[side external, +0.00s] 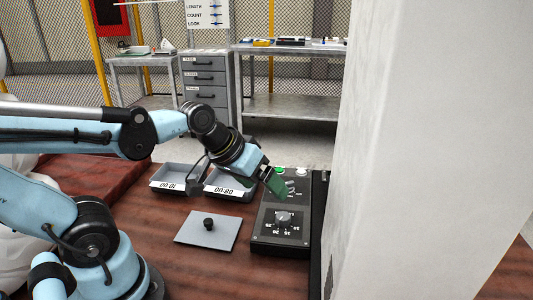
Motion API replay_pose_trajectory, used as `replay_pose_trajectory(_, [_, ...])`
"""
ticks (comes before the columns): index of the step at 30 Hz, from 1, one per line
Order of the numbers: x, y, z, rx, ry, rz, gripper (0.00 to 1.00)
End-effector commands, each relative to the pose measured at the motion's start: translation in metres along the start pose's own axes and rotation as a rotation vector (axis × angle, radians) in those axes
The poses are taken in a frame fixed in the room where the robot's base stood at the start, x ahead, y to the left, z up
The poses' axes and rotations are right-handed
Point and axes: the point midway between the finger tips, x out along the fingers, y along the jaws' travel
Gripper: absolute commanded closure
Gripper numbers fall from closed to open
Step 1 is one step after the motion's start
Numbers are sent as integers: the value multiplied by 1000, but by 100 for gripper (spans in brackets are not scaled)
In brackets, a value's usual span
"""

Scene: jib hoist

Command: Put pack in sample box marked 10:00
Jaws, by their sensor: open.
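Two grey sample boxes stand side by side on the brown table. The left box (180,171) has a white label that reads 10:00 upside down. The right box (222,180) has a label that reads 08:00 upside down, and my wrist partly hides its right side. My gripper (275,184) is open, tilted downward, over the back left part of a dark control box. A dark green piece shows at its tip; I cannot tell whether it is a finger or something else. I cannot make out a pack.
The control box (265,238) has a numbered dial (283,219), a green button (280,170) and a pale button (302,171). A grey plate (193,231) with a black knob (208,223) lies in front of the boxes. A large pale column (430,150) blocks the right side.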

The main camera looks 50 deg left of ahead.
Motion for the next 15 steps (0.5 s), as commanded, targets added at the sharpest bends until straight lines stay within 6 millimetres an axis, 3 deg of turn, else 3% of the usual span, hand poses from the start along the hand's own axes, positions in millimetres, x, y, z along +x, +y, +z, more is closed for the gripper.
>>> replay_pose_trajectory(3, [-5, -5, 8, 182, 28, -44, 11])
replay_pose_trajectory(6, [-7, -8, 11, 259, 38, -64, 11])
replay_pose_trajectory(15, [-8, -8, 11, 280, 41, -69, 11])
